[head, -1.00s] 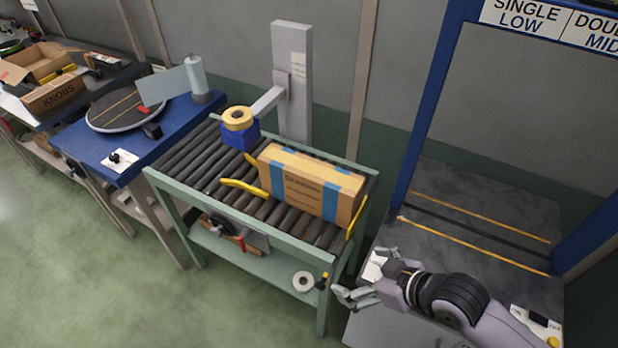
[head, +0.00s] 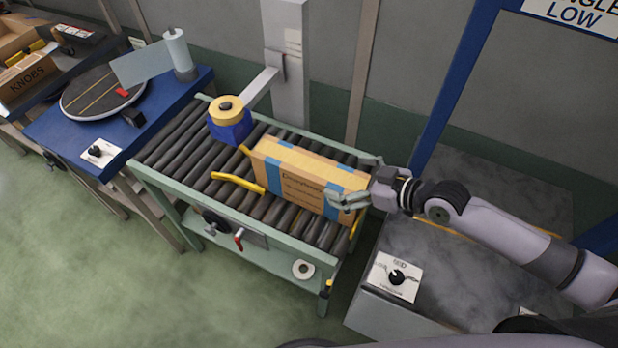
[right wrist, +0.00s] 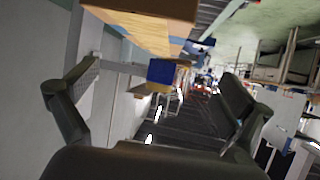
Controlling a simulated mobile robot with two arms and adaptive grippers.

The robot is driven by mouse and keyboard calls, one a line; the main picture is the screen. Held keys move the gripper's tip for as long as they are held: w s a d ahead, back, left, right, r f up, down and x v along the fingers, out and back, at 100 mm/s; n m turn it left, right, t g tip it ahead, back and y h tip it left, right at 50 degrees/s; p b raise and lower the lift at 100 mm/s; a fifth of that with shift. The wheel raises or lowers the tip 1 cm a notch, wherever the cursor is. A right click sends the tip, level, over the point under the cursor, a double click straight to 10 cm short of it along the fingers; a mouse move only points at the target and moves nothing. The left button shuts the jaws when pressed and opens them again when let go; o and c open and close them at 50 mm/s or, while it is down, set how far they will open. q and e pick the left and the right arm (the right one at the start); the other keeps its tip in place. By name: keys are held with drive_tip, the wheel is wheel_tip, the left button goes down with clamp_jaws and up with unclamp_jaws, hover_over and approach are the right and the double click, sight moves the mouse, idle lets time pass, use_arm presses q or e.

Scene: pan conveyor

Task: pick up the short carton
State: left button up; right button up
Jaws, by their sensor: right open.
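A brown carton (head: 292,176) with blue tape bands lies on the roller conveyor; it is the only carton on the rollers. My right gripper (head: 347,198) is open at the carton's right end, and its fingers overlap that corner in the head view. I cannot tell whether they touch it. In the right wrist view the carton (right wrist: 150,33) shows at the top, beyond the open, empty fingers of my right gripper (right wrist: 160,80). My left gripper is not in view.
A blue tape unit with a yellow roll (head: 229,118) stands behind the carton's left end. A yellow curved guide (head: 238,183) lies on the rollers in front. A grey bench with a knob (head: 396,278) stands right. A blue table (head: 60,130) with a turntable is left.

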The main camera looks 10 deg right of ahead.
sight(314, 166)
drive_tip(key=x, duration=0.5)
drive_tip(key=shift+r+p, duration=0.15)
drive_tip(key=shift+p, duration=0.25)
drive_tip(key=x, duration=0.2)
drive_tip(key=p+x, duration=0.1)
drive_tip(key=x, duration=0.1)
drive_tip(key=shift+w, duration=0.45)
drive_tip(key=shift+w+a+f, duration=0.2)
drive_tip(key=shift+w+a, duration=0.05)
drive_tip(key=shift+w, duration=0.05)
drive_tip(key=shift+c, duration=1.2)
drive_tip(key=c, duration=1.9)
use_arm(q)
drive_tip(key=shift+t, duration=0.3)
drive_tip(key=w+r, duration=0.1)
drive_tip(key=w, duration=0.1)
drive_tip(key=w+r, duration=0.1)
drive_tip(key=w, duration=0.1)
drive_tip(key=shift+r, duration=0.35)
use_arm(e)
drive_tip(key=shift+r, duration=0.1)
